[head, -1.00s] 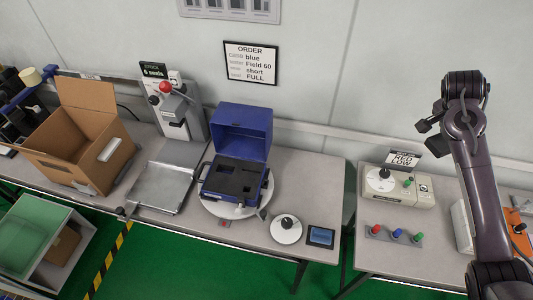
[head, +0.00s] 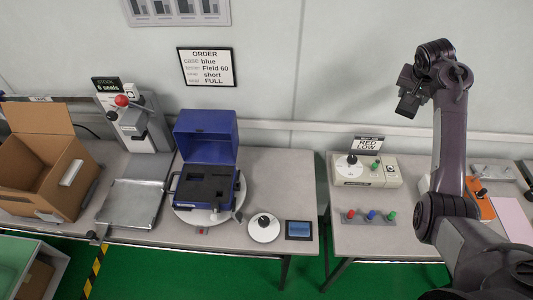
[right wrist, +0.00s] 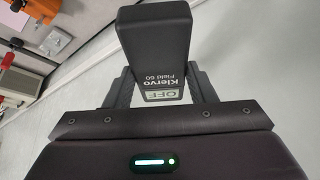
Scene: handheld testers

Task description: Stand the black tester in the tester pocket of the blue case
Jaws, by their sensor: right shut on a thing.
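The black tester (right wrist: 157,35), lettered "Klervo Field 60" with a small "OFF" display, is gripped between the fingers of my right gripper (right wrist: 163,80) in the right wrist view. In the head view my right gripper (head: 408,103) is raised in front of the wall at the upper right, well right of the case; the tester is hard to make out there. The blue case (head: 178,188) stands at centre left with its lid (head: 206,136) open. Its dark foam insert (head: 208,185) has several cut-outs that look empty; which is the tester pocket I cannot tell. My left gripper is out of view.
The case rests on a white round plate (head: 190,213). A metal tray (head: 132,203), a press with a red knob (head: 122,101) and a cardboard box (head: 50,150) stand left. A dial (head: 264,228) and screen (head: 299,230) are right. A gap separates the right table, which carries a test unit (head: 365,172).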

